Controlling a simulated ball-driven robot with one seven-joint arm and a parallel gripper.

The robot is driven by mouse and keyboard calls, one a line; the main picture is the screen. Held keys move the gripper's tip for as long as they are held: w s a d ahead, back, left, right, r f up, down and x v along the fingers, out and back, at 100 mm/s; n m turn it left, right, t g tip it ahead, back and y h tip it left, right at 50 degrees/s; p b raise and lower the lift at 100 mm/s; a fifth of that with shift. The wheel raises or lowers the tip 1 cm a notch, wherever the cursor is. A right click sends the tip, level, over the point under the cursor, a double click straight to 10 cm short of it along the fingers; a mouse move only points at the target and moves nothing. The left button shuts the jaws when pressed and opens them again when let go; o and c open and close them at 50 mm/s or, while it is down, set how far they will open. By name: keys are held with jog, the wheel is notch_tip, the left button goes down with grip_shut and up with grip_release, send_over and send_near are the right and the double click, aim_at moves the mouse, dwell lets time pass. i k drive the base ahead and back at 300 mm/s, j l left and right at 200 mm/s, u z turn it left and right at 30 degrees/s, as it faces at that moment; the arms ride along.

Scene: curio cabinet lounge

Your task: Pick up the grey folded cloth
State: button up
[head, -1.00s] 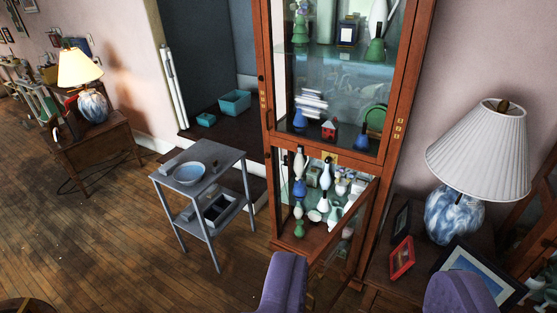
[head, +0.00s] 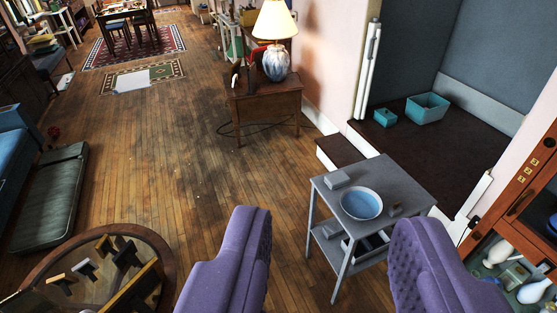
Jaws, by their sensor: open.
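A small grey block-like item (head: 338,178), which looks like the grey folded cloth, lies at the left back of a grey two-tier side table (head: 405,184). Its folds are too small to make out. It sits beside a blue bowl (head: 361,204). My gripper (head: 332,222) shows as two purple padded fingers at the bottom of the view, wide apart and empty. The table lies beyond the fingers, apart from them.
A small dark item (head: 395,210) lies right of the bowl; a tray (head: 368,245) is on the lower shelf. A glass cabinet (head: 520,215) stands right. A round glass-topped table (head: 85,275) is front left. Wooden floor (head: 170,150) is open at centre left.

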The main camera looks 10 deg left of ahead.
aim_at(335, 180)
jog(key=i+j+u, duration=0.1)
jog(key=i+u, duration=0.15)
jog(key=i, duration=0.4)
jog(key=i+u, duration=0.3)
jog(key=i, duration=0.4)
jog(key=i+z, duration=0.45)
jog(key=i+j+z, duration=0.15)
jog(key=i+z, duration=0.3)
jog(key=i+j+z, duration=0.15)
jog(key=i+z, duration=0.2)
jog(key=i+j+z, duration=0.2)
jog(key=z, duration=0.15)
jog(key=i+j+z, duration=0.4)
jog(key=l, duration=0.1)
